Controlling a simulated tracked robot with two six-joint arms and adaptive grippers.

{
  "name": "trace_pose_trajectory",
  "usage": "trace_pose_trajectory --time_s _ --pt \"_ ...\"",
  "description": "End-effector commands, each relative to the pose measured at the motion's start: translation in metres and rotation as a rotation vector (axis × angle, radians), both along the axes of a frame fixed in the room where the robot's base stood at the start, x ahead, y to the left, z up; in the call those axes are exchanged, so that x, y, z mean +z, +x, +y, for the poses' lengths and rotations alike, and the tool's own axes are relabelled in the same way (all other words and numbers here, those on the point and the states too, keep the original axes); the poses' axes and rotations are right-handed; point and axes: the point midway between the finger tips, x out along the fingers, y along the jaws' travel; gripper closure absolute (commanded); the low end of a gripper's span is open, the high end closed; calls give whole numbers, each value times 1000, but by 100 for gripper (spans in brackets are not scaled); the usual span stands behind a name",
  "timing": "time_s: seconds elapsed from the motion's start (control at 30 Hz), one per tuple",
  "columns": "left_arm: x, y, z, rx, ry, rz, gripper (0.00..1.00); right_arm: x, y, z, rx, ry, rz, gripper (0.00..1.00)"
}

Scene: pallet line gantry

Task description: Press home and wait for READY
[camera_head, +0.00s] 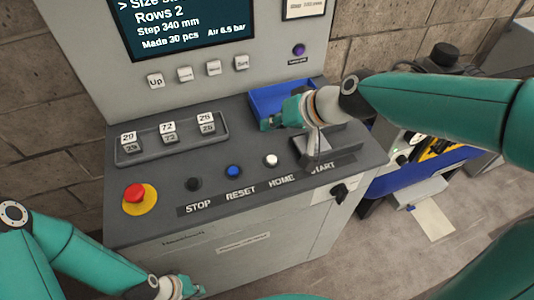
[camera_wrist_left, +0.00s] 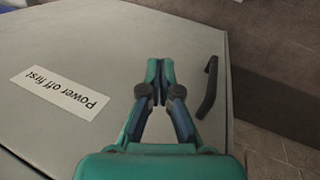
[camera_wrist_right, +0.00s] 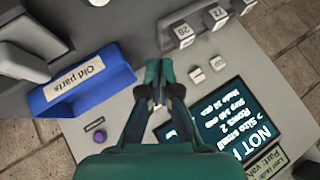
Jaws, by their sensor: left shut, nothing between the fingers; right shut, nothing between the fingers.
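The white button (camera_head: 271,160) above the HOME label (camera_head: 281,181) stands on the console top, uncovered. A blue button (camera_head: 233,171) above RESET and a black button (camera_head: 193,184) above STOP are left of it. The screen (camera_head: 185,25) is cut off at the top in the head view; the right wrist view shows its large top line (camera_wrist_right: 262,143) beginning "NOT". My right gripper (camera_head: 267,124) is shut and empty above the console, behind the white button, beside the blue tray. My left gripper (camera_head: 192,290) is shut and empty, low by the cabinet front.
A red emergency stop (camera_head: 134,193) is at the console's left. A grey guard (camera_head: 318,148) stands by START. The blue "Old parts" tray (camera_wrist_right: 80,82), a rack of number tiles (camera_head: 172,142) and panel keys (camera_head: 185,74) are close to my right gripper. A black handle (camera_wrist_left: 208,88) is beside my left gripper.

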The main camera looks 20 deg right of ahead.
Motion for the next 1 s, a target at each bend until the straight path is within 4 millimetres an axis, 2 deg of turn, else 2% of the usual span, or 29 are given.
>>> trace_pose_trajectory --time_s 0.37,0.9,1.0 --pt "-8 0 0 -1 0 -1 100 -9 -3 -9 -21 -1 -1 100" --pt "-68 0 0 -1 0 -1 100 -77 -3 -10 -23 0 0 100" --pt "-76 0 0 -1 0 -1 100 -84 -3 -11 -23 0 0 100"
